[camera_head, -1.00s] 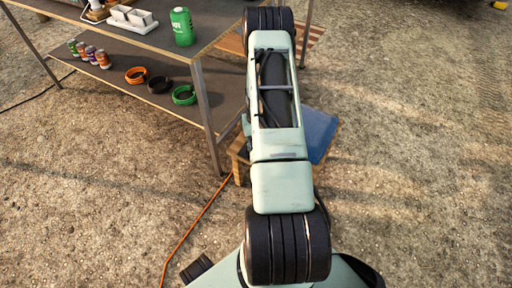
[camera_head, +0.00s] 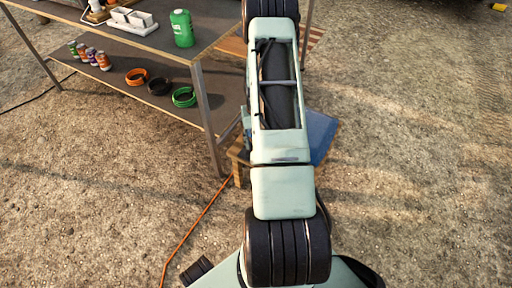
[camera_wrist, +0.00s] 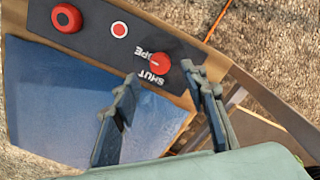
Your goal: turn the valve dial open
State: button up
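In the wrist view a red round dial (camera_wrist: 160,64) sits on a dark panel (camera_wrist: 96,36), with a small pale mark at its left edge. White lettering beside it reads SHUT and OPE, upside down, with the last letter not visible. My gripper (camera_wrist: 161,74) is open and empty. Its two fingertips lie to the left and right of the dial in the picture; I cannot tell how far above the panel they are, and no contact shows. In the head view my arm hides the dial and gripper.
A larger red knob (camera_wrist: 67,18) and a red disc with a white ring (camera_wrist: 119,29) share the panel. A blue board (camera_wrist: 60,100) lies beside it. In the head view a workbench (camera_head: 215,20) with a green canister (camera_head: 182,28) stands left. Open ground lies right.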

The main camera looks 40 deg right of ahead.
notch_tip(320, 180, up, 7)
dwell(0.3)
dwell(0.5)
